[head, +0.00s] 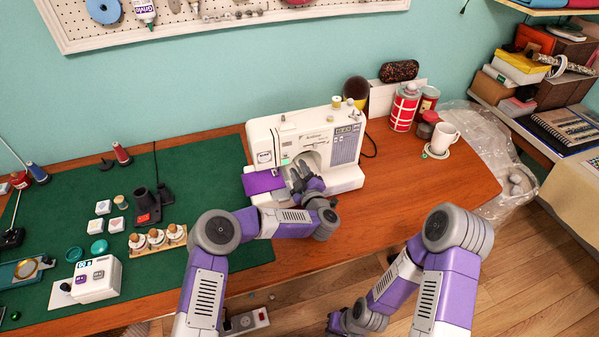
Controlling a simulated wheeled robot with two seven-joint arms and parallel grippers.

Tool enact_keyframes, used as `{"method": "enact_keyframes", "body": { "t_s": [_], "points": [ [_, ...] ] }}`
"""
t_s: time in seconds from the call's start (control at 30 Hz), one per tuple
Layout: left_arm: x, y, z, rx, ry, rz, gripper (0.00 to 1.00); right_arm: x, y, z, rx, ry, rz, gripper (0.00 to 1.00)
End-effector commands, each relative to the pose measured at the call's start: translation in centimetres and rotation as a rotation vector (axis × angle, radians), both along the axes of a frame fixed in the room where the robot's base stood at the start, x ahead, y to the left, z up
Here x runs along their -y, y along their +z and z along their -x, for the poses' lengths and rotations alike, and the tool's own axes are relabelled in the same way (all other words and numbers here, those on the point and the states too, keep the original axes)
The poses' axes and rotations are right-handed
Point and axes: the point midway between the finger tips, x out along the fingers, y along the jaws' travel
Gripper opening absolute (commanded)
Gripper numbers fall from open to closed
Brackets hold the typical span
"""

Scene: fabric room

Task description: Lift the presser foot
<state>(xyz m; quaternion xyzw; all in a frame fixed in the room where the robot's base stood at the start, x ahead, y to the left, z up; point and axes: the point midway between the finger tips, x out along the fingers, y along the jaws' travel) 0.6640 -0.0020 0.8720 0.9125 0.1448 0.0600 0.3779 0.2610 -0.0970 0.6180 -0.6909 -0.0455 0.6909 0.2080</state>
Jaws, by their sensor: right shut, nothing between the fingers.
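The white sewing machine (270,135) stands upright on the table, with a purple cloth (262,182) at the left of its bed. My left gripper (299,172) reaches into the machine's throat, just right of the needle area. Its fingers are small and dark against the machine, so I cannot tell whether they are open or touch anything. The presser foot and its lever cannot be made out; the gripper and machine head cover that area. My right gripper (334,323) is low, in front of the table above the floor, shut and empty.
A green mat (50,225) with a wooden spool rack (158,240), a white control box (97,279) and small items covers the left of the table. A white mug (441,138) and red tins (404,107) stand at the right. The table right of the machine is mostly clear.

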Motion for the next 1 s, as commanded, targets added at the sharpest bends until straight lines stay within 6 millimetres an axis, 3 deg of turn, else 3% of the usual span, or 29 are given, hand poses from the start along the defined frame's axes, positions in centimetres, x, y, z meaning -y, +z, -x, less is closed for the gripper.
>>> {"method": "enact_keyframes", "body": {
  "t_s": [0.27,0.47,1.0],
  "points": [
    [-0.04,0.01,-0.14,0.000,-0.001,0.000,0.30,0.00,-0.02,-0.01,0.000,0.000,0.000,0.00],
    [-0.04,0.01,-0.14,0.000,-0.001,-0.001,0.00,0.00,-0.02,-0.01,0.000,0.000,0.000,0.00],
    [0.24,0.35,-0.23,0.032,-0.001,0.089,0.00,0.00,-0.73,0.00,0.000,0.000,0.000,0.00]
  ]
}}
